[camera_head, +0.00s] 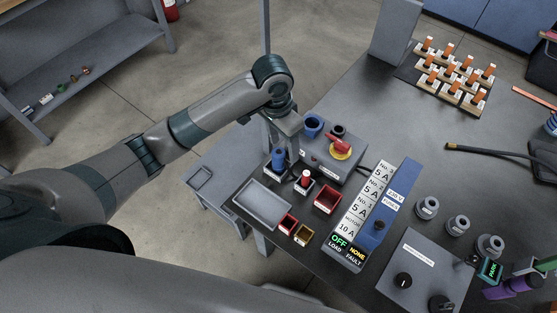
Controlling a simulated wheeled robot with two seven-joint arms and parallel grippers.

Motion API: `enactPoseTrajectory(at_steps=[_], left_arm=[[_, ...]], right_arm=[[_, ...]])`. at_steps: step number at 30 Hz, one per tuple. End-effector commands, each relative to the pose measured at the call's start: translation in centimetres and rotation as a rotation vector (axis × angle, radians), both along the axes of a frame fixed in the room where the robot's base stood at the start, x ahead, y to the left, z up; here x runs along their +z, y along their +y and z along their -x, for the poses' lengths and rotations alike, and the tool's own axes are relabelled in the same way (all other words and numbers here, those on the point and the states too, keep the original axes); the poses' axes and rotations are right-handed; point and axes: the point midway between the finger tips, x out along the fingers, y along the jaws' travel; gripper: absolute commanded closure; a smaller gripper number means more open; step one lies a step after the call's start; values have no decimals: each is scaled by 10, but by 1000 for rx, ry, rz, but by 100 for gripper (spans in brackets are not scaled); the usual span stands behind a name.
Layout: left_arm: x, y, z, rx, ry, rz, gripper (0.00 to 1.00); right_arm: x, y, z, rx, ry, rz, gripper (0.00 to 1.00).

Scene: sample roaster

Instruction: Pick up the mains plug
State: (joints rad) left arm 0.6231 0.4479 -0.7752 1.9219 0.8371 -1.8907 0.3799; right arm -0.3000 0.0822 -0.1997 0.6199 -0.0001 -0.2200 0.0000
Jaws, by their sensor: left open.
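What looks like the mains plug (278,159) is a blue, upright cylinder standing in a small dark holder at the left edge of the dark worktop. My left arm reaches in from the left. Its gripper (278,143) is open and points down, right at the top of the blue plug. The fingers partly overlap the plug in this view, and I cannot tell whether they touch it. My right gripper is not in view.
A grey box (330,160) with a blue socket (312,126) and a red-and-yellow switch (340,147) stands just right of the gripper. A fuse panel (372,225) stands farther right.

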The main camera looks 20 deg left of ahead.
Motion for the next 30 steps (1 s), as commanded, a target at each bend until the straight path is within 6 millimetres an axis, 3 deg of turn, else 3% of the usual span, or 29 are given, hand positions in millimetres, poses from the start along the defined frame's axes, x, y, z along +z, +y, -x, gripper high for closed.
enactPoseTrajectory(at_steps=[3,11,23,30], left_arm=[[21,16,-19,13,16,-51,44],[40,33,-33,36,41,-98,44],[40,33,-34,37,42,-100,44],[20,33,-33,37,44,-101,44]], right_arm=[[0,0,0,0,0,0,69],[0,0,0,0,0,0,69],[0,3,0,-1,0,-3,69],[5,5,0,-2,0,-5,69]])
